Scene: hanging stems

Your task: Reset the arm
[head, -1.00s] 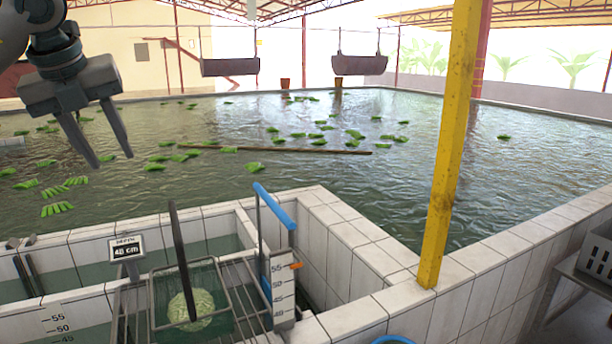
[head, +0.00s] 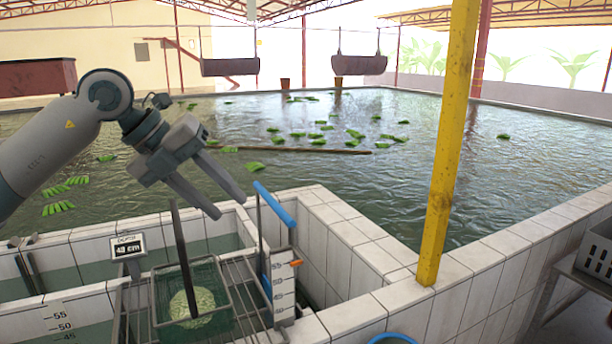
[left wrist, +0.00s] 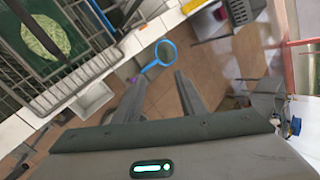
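My left gripper (head: 230,203) is above the tiled wall at the near edge of the pool in the head view, left of the yellow post. Its two fingers are apart and nothing is between them. In the left wrist view the open fingers (left wrist: 160,82) point over a brown tiled floor. My right gripper is in neither view.
A green basket (head: 192,300) with a pale green round thing inside sits on a metal rack. A blue-handled gauge (head: 276,205) stands beside it. A yellow post (head: 448,150) rises at right. A blue hoop (left wrist: 158,58) shows in the left wrist view.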

